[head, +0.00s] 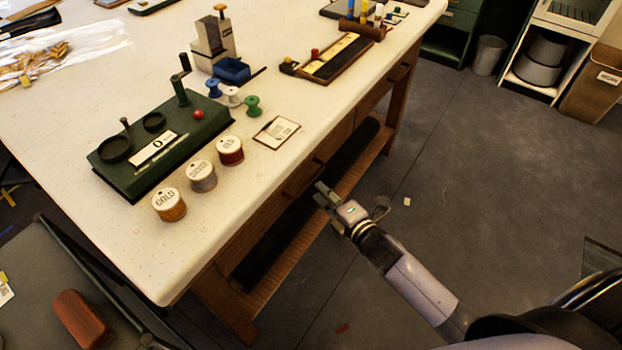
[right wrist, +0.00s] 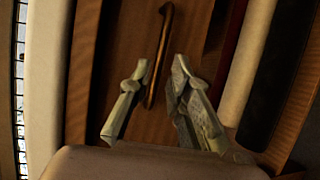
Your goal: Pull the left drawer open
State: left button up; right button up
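The left drawer (head: 262,218) is a brown wooden front under the near edge of the white table, and it looks closed. In the right wrist view its front (right wrist: 118,55) fills the middle, with a bronze bar handle (right wrist: 160,55) on it. My right gripper (head: 320,193) is in front of this drawer. In the right wrist view its fingers (right wrist: 160,72) are apart, with the lower part of the handle between their tips; I see no clear grip on it. My left gripper is not seen.
The white tabletop (head: 330,110) holds a green device (head: 150,170), several labelled spools, a card (head: 277,132) and a tray with bobbins. A second drawer (head: 385,85) is to the right. A dark roll (head: 280,240) lies on the lower shelf. The floor at right is open.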

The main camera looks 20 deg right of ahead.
aim_at(311, 179)
jog(key=x, duration=0.6)
jog(key=shift+w+a, duration=0.1)
jog(key=shift+w, duration=0.2)
grip_shut()
dwell(0.4)
